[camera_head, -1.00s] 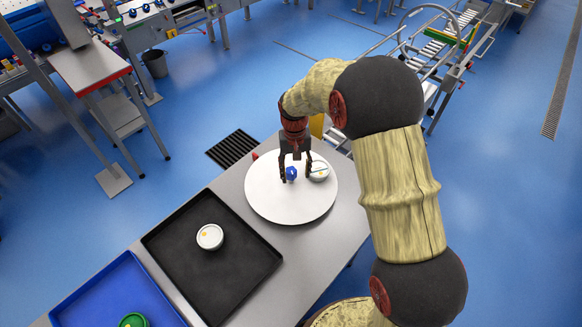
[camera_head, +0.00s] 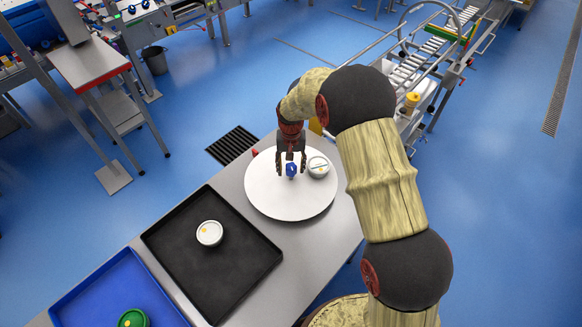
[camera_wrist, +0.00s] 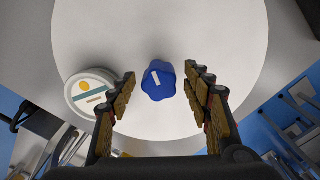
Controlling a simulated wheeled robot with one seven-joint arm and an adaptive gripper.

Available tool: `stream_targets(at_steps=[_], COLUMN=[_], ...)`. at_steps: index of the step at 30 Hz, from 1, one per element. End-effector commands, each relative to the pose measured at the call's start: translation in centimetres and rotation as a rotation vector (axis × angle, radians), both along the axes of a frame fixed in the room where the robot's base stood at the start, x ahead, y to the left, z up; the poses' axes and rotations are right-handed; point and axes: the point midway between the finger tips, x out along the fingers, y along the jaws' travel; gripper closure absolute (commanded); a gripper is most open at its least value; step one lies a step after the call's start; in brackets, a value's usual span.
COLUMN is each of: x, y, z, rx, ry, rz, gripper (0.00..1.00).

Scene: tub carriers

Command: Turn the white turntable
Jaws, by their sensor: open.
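The white turntable (camera_head: 290,205) is a round disc lying on the grey table; it also fills much of the wrist view (camera_wrist: 210,40). A blue knob (camera_wrist: 158,80) with a white mark stands on the disc; in the head view the knob (camera_head: 291,170) is partly covered by my gripper. My gripper (camera_head: 291,174) is open, with its fingers on either side of the knob. In the wrist view there are gaps between the fingers and the knob. A white round tub (camera_head: 318,167) with a teal stripe and an orange dot sits on the disc, right of my gripper.
A black tray (camera_head: 170,240) holding a white tub (camera_head: 209,233) lies left of the turntable on the grey table (camera_head: 300,262). A blue tray (camera_head: 85,300) with a green-lidded tub (camera_head: 133,319) is beyond it. A small red thing (camera_head: 255,152) is at the disc's back edge.

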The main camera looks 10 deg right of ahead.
Motion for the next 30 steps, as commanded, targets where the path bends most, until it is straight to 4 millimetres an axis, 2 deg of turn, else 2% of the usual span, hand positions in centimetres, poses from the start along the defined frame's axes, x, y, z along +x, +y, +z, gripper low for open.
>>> stream_targets(at_steps=[7,30], x=[0.00,-0.01], y=[0.00,0.01], z=[-0.03,-0.01], rx=[0.000,0.000], ry=[0.000,0.000], rz=[0.000,0.000], gripper=[0.51,0.94])
